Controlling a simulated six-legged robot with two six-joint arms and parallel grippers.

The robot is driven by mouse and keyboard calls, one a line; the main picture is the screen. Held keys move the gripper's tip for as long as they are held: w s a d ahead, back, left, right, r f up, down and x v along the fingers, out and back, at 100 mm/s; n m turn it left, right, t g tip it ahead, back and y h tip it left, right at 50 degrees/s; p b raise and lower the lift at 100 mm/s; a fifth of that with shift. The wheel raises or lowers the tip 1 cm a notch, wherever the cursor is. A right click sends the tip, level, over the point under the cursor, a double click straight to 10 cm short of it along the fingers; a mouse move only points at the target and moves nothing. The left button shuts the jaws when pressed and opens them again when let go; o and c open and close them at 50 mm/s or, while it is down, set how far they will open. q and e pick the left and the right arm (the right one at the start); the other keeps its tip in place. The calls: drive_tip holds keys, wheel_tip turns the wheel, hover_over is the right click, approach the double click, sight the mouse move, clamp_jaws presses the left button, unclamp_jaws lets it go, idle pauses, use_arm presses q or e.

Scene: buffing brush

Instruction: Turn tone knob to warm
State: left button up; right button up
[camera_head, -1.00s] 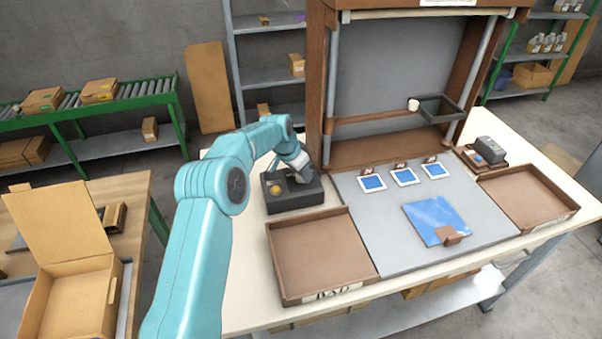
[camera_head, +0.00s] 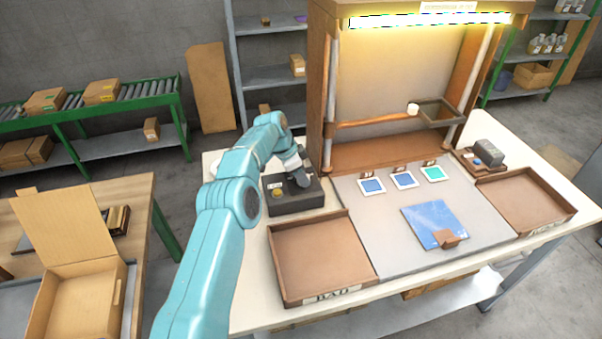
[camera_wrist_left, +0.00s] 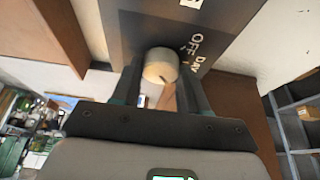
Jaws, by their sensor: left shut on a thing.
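The black control box (camera_head: 302,205) stands at the left rear of the workbench, with a yellowish round button (camera_head: 277,194) on top. My left gripper (camera_head: 299,182) reaches down onto it. In the left wrist view a pale round knob (camera_wrist_left: 161,64) sits between the two fingers, which are shut on it. "OFF" and "Day" labels (camera_wrist_left: 200,48) show beside the knob; other markings are hidden or cut off. The lamp strip (camera_head: 430,19) at the top of the booth (camera_head: 317,90) glows warm yellow. My right gripper is out of view.
An empty brown tray (camera_head: 320,262) lies in front of the control box, another (camera_head: 527,197) at the right. Three small cards (camera_head: 403,180) and a blue panel (camera_head: 432,221) lie on the grey mat. An open carton (camera_head: 75,290) stands at the left.

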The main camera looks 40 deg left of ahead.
use_arm(q)
drive_tip(key=o, duration=1.1)
drive_tip(key=shift+c, duration=0.2)
drive_tip(key=shift+s+a+r, duration=0.1)
drive_tip(key=shift+r, duration=0.25)
drive_tip(key=v, duration=1.5)
drive_tip(key=shift+r, duration=0.25)
